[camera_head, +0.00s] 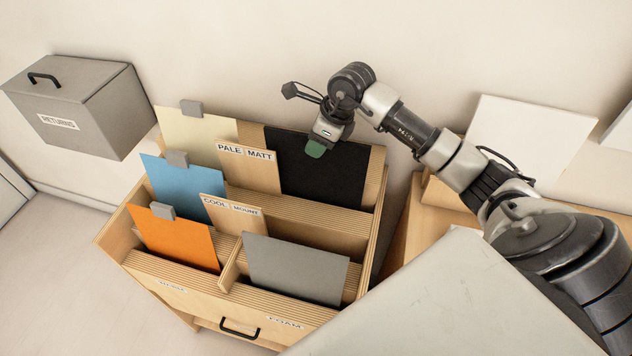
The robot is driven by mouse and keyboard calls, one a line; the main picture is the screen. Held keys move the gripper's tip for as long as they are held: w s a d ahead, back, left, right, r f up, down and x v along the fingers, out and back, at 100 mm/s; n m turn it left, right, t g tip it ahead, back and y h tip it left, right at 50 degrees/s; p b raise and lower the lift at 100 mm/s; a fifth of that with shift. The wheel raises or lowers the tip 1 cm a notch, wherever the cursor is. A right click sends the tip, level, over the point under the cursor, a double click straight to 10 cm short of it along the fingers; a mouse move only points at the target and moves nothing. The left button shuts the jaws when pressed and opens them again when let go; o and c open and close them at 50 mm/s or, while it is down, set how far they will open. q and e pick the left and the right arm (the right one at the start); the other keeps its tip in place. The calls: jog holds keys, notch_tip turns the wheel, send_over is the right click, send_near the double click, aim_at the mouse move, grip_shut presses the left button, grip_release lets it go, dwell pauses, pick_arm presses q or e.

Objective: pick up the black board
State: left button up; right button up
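The black board (322,180) stands in the back right slot of the wooden rack (300,216), behind the "MATT" side of a label divider (248,167). My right gripper (316,147) reaches down from above to the board's top edge, near its middle. A green fingertip pad shows in front of the black face; the other finger is hidden, so I cannot tell whether it grips the board. My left gripper is not in view.
Cream (190,135), blue (178,186), orange (178,238) and grey (292,268) boards stand in the other slots, several with grey clips. A grey "RETURNS" box (110,110) is at left. White panels (525,140) stand at right, behind my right arm.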

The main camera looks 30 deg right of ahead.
grip_shut()
